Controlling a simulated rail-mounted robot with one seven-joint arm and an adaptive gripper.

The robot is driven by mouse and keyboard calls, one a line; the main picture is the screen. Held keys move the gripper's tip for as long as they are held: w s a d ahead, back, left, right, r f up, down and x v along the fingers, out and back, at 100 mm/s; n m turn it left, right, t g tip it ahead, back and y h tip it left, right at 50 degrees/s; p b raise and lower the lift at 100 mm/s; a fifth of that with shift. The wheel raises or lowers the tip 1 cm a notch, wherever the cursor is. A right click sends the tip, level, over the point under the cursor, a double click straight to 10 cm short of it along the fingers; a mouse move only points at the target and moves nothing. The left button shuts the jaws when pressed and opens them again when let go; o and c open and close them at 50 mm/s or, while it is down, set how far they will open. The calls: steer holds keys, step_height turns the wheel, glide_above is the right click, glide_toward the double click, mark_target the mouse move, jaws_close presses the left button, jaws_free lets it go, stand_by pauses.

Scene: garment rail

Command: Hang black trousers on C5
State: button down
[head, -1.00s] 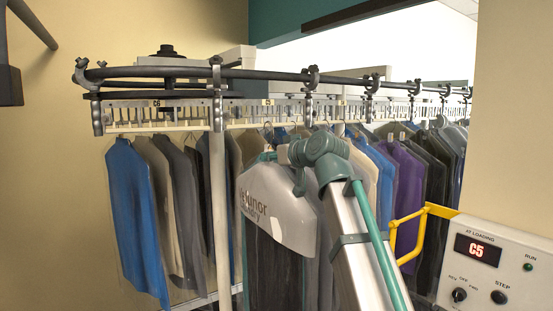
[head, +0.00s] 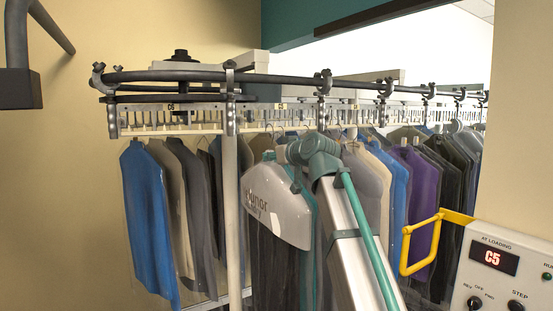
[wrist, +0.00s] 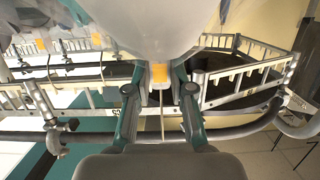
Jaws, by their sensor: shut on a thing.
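The black trousers (head: 268,270) hang below a white printed shoulder cover (head: 275,205), under clear film. My gripper (head: 292,153) is at the top of this cover, in front of the rail. In the wrist view, my gripper's two fingers (wrist: 160,78) close around the hanger's thin hook stem, with an orange piece (wrist: 160,75) between them and the pale cover (wrist: 150,25) beyond. The slotted rail (head: 205,116) carries a tag reading C6 (head: 170,106) at its left. A second tag (head: 281,106) above the held garment is too small to read surely. The hook tip is not clearly visible.
The control box (head: 500,270) at right displays C5. A yellow bar loop (head: 421,245) juts out beside it. Bagged garments, including a blue one (head: 148,220) and a purple one (head: 423,190), hang along the rail. A pale upright post (head: 231,210) stands left of the held garment.

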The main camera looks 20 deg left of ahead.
steer(key=shift+w+a+r, duration=0.1)
steer(key=shift+w+a, duration=0.8)
steer(key=shift+a, duration=0.2)
steer(key=shift+w+a, duration=0.1)
steer(key=shift+w+a+r+b, duration=0.25)
steer(key=shift+w+a+r, duration=0.05)
steer(key=shift+w+a, duration=0.35)
steer(key=shift+w+a+r+b, duration=0.25)
steer(key=shift+w+a, duration=0.25)
steer(key=shift+a, duration=0.25)
steer(key=shift+w+a, duration=0.15)
steer(key=shift+r+b+x, duration=0.25)
steer(key=shift+b+x, duration=0.05)
steer(key=shift+x, duration=0.85)
steer(key=shift+r+b+x, duration=0.2)
steer(key=shift+b+x, duration=0.1)
steer(key=shift+x, duration=0.8)
steer(key=shift+f+b, duration=0.65)
steer(key=shift+f, duration=0.65)
